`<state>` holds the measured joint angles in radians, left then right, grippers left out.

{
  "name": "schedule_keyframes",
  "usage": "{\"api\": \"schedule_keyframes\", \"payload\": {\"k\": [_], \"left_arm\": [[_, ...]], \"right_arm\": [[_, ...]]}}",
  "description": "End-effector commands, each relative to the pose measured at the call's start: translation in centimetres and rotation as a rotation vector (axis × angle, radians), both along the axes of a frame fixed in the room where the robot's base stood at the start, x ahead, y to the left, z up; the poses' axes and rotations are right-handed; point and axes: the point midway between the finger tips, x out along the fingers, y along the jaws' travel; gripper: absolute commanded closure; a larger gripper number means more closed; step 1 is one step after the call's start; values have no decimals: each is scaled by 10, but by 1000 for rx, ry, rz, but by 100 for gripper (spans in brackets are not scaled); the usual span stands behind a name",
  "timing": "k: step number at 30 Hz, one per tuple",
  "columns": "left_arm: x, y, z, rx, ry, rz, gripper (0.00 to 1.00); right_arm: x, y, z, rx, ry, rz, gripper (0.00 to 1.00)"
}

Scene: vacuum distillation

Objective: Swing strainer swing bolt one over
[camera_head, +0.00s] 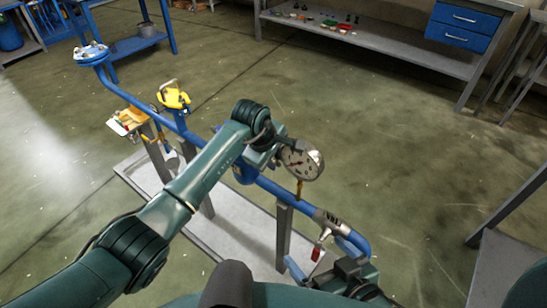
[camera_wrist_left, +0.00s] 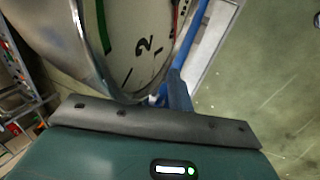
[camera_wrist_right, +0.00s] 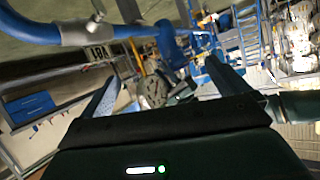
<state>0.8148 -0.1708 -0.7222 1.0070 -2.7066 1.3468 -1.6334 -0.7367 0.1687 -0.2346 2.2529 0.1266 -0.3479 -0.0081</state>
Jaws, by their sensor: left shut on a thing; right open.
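The blue pipe line (camera_head: 272,188) runs diagonally through the head view, with a blue fitting (camera_head: 243,174) at my left gripper, perhaps the strainer body. My left gripper (camera_head: 268,157) is shut at this fitting, close behind the round dial gauge (camera_head: 302,163). The arm and gauge hide what it holds, and I cannot make out the swing bolt. The gauge face fills the top of the left wrist view (camera_wrist_left: 140,45). My right gripper (camera_wrist_right: 163,85) is open and empty, apart from the pipe, low at the right end of the line in the head view.
A silver valve with a red-tipped handle (camera_head: 319,248) hangs near the pipe's right end. A yellow device (camera_head: 173,98) sits further left on the line. Grey posts (camera_head: 283,232) stand on a pale base plate (camera_head: 235,235).

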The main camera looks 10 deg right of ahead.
Motion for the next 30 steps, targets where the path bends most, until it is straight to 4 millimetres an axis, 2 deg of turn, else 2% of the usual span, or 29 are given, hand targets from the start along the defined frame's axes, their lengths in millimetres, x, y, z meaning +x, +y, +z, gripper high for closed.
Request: {"api": "schedule_keyframes", "payload": {"k": [9,18,20,27,30], "left_arm": [[6,1,1,-41,25,-5,100],[8,7,6,-154,153,5,100],[10,9,7,-190,189,5,100],[15,14,14,-315,316,3,100],[15,15,19,-341,341,3,100]], "right_arm": [[3,-2,-8,-4,-43,-6,0],[-11,-17,3,-22,-144,-28,0],[-10,-16,-1,-32,-156,-23,0],[-3,-3,-34,-96,-148,38,0],[-1,0,-38,-110,-146,52,0]]}}
